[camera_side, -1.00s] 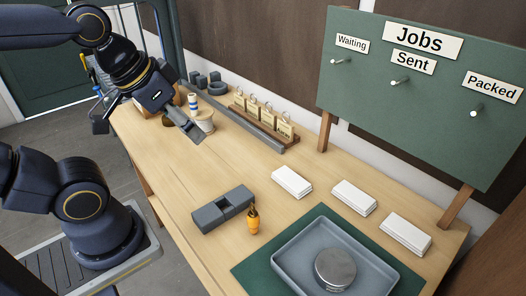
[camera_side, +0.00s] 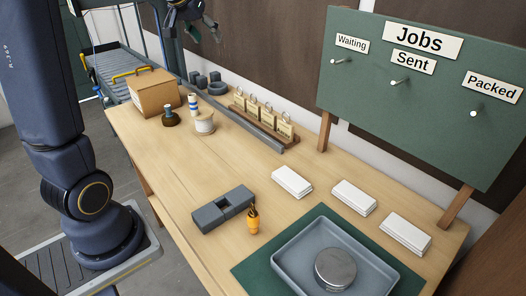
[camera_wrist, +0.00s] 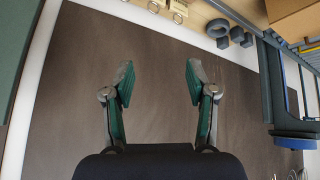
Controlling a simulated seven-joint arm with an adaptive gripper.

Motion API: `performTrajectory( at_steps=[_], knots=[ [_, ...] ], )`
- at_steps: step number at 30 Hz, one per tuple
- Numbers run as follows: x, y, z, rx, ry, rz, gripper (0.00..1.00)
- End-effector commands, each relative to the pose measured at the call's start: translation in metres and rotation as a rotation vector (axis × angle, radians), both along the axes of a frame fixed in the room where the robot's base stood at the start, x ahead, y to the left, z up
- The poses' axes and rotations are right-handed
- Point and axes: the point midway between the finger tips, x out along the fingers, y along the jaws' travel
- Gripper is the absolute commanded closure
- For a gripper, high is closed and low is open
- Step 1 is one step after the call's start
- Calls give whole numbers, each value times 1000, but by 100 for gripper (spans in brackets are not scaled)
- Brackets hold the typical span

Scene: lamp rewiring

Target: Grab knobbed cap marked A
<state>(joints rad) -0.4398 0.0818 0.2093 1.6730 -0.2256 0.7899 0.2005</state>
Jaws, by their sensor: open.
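I cannot make out a letter A on anything, so I cannot tell which thing is the knobbed cap. A small dark piece with a knob-like top (camera_side: 170,118) stands on the bench in front of the cardboard box. A round metal lid-like disc (camera_side: 336,267) lies in the grey tray (camera_side: 290,262). My gripper (camera_side: 203,27) is high above the far end of the bench, partly cut off by the top edge. In the wrist view my gripper (camera_wrist: 160,82) is open and empty, with brown wall between its fingers.
A cardboard box (camera_side: 153,93), a white spool (camera_side: 205,123) and a blue-striped bottle (camera_side: 193,103) stand at the far end. A rack of tags (camera_side: 264,122) is along the wall. A grey block (camera_side: 222,209) and an orange-handled tool (camera_side: 253,220) are nearer.

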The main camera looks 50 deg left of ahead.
Motion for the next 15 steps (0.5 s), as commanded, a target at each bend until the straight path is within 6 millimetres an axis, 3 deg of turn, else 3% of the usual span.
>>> performTrajectory(
  at_steps=[1,3,6,9,12,15],
  knots=[
    [-1,50,-22,-4,33,86,43],
    [-10,106,-50,-10,70,185,43],
    [-36,168,-94,-29,131,301,43],
    [-66,204,-134,-57,191,381,43],
    [-86,215,-158,-84,226,421,43],
    [-93,222,-167,-90,231,437,43]
  ],
)
